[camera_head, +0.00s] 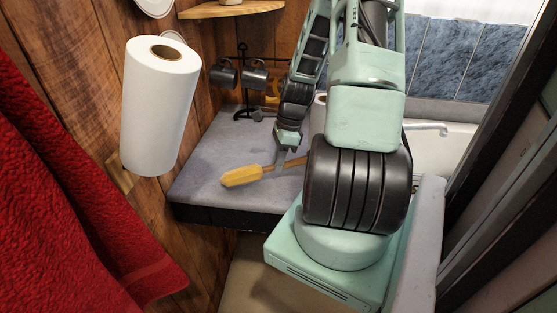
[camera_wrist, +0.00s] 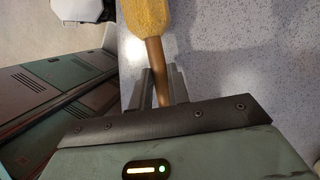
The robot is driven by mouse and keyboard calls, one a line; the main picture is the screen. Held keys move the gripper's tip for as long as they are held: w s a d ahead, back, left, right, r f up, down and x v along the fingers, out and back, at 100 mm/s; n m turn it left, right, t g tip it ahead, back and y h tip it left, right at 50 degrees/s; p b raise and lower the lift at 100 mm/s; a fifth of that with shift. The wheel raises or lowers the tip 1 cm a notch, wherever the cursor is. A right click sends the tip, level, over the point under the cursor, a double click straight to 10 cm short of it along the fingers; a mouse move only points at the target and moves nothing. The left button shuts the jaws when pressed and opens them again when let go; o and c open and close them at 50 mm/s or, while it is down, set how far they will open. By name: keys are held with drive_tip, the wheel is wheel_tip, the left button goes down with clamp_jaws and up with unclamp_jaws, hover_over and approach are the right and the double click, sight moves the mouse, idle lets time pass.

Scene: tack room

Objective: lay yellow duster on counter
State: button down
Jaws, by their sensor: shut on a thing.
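The yellow duster (camera_head: 242,176) has a yellow head and a brown wooden handle. My gripper (camera_head: 281,166) is shut on the handle. In the wrist view, the handle (camera_wrist: 156,65) runs between the two fingers (camera_wrist: 161,88), and the yellow head (camera_wrist: 147,15) points away from my gripper. The counter (camera_head: 205,172) is a grey speckled top with a dark front edge. The duster's head shows over the counter's front part. I cannot tell whether the duster touches the surface. My arm hides part of the counter's right side.
A mug rack (camera_head: 243,82) with dark mugs stands at the counter's back. A paper towel roll (camera_head: 160,105) hangs on the wooden wall at left, and a red towel (camera_head: 70,190) hangs nearer. A white basin (camera_head: 435,150) lies at right. The counter's left front is clear.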

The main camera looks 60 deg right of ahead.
drive_tip(key=shift+f, duration=0.55)
drive_tip(key=c, duration=1.3)
unclamp_jaws()
drive_tip(key=shift+o, duration=0.2)
drive_tip(key=b+v, duration=0.2)
drive_tip(key=v, duration=1.5)
drive_tip(key=shift+r, duration=0.25)
